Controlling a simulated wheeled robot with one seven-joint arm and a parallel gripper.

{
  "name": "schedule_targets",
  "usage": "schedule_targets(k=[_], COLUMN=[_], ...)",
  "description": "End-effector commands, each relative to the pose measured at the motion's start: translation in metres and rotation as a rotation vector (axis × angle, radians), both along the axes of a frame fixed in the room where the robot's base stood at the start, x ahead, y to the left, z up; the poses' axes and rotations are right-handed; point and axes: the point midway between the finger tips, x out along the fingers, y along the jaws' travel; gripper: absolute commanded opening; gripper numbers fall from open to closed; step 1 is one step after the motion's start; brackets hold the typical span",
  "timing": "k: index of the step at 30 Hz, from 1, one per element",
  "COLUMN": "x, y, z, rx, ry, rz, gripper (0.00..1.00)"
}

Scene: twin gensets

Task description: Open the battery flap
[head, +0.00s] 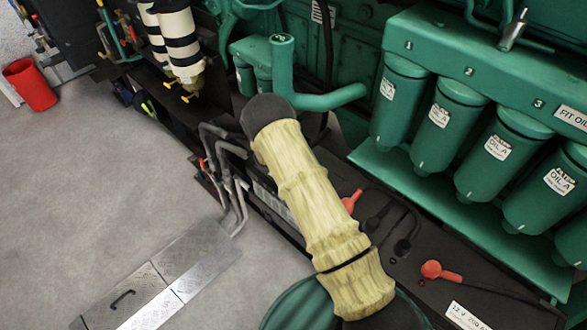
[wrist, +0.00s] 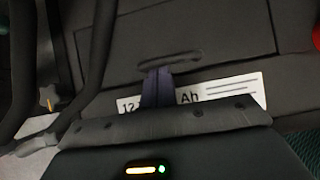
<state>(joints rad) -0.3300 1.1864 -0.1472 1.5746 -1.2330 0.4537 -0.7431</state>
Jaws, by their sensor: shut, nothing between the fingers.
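The wrist view shows a dark panel with a slot-like recess (wrist: 170,60) in it; it looks like the battery flap (wrist: 215,55) and appears to lie flat. A white label (wrist: 225,88) with "12" and "Ah" readable lies just below the recess. My gripper (wrist: 156,72) has its dark fingers together and empty, over the label, with the tips at the recess's lower edge. I cannot tell whether they touch the panel. In the head view my sleeved arm hides the gripper and the flap. A dark battery box (head: 395,235) shows right of the arm.
Red caps (head: 432,269) and cables lie on the battery box. Green oil filters (head: 440,117) stand behind it. Grey bent pipes (head: 236,190) stand left of my arm and dark pipes (wrist: 95,60) cross the wrist view's left. The grey floor (head: 110,190) is open to the left.

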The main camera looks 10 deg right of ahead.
Motion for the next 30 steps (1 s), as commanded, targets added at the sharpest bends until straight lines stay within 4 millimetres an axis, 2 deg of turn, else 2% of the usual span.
schedule_targets(k=[20, 30], x=[-0.002, -0.003], y=[-0.003, -0.008], z=[0.01, 0.025], rx=[0.063, 0.149], ry=[0.045, 0.106], rz=[-0.002, -0.004], gripper=[0.0, 0.0])
